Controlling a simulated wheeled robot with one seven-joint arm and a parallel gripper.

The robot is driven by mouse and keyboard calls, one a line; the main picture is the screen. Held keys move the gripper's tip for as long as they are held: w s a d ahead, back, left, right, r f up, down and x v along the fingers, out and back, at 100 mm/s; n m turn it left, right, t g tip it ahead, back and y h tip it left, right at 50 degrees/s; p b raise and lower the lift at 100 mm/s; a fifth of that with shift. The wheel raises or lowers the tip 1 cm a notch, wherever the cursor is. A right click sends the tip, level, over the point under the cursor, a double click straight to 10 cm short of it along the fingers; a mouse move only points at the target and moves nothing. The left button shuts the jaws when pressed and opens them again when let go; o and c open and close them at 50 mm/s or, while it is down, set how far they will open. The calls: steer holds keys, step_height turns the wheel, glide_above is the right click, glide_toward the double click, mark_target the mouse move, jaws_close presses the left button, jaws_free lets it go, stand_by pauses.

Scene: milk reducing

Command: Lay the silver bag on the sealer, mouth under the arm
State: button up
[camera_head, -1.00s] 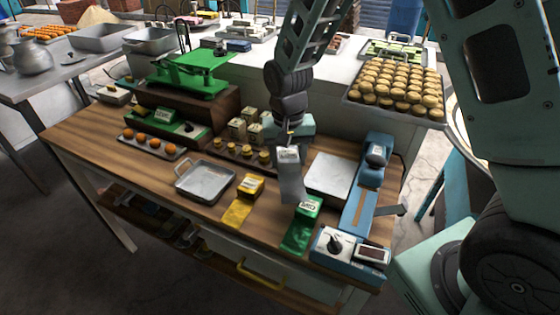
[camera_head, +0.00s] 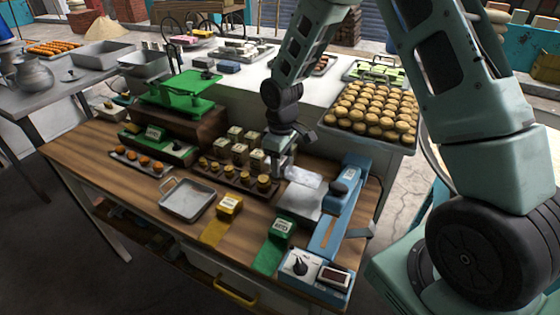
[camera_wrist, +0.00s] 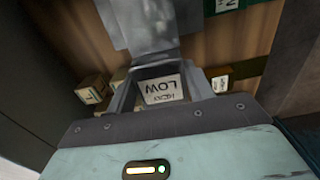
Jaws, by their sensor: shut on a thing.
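My gripper (camera_head: 281,168) is shut on the silver bag (camera_head: 302,178), at the left end of the sealer. The bag lies out to the right from the fingers, over or on the sealer's pale plate (camera_head: 298,201); I cannot tell whether it touches. The blue sealer (camera_head: 326,232) stands at the table's right end, its blue arm (camera_head: 348,183) along the right side. The bag's far end is close to that arm; I cannot tell whether it is under it.
A metal tray (camera_head: 188,200) is further left. Small jars (camera_head: 240,176) and boxes stand just left of my gripper. A green scale (camera_head: 180,90) stands behind.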

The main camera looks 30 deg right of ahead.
mark_target(310, 179)
step_height(310, 179, down, 4)
steer(key=b, duration=0.3)
steer(key=shift+s+d+f, duration=0.1)
steer(key=shift+f, duration=0.05)
steer(key=shift+s+d+f+b, duration=0.2)
steer(key=shift+s+d, duration=0.4)
steer(key=shift+s, duration=0.35)
steer(key=shift+s+d+f+b, duration=0.2)
steer(key=shift+s+d, duration=0.4)
steer(key=shift+s, duration=0.3)
steer(key=shift+s+d+f, duration=0.1)
steer(key=shift+s+d, duration=0.45)
steer(key=shift+s, duration=0.25)
steer(key=shift+s+d, duration=0.5)
steer(key=shift+s, duration=0.3)
steer(key=shift+f+b, duration=0.3)
steer(key=shift+f, duration=0.2)
steer(key=o, duration=1.1)
steer(key=shift+r, duration=0.1)
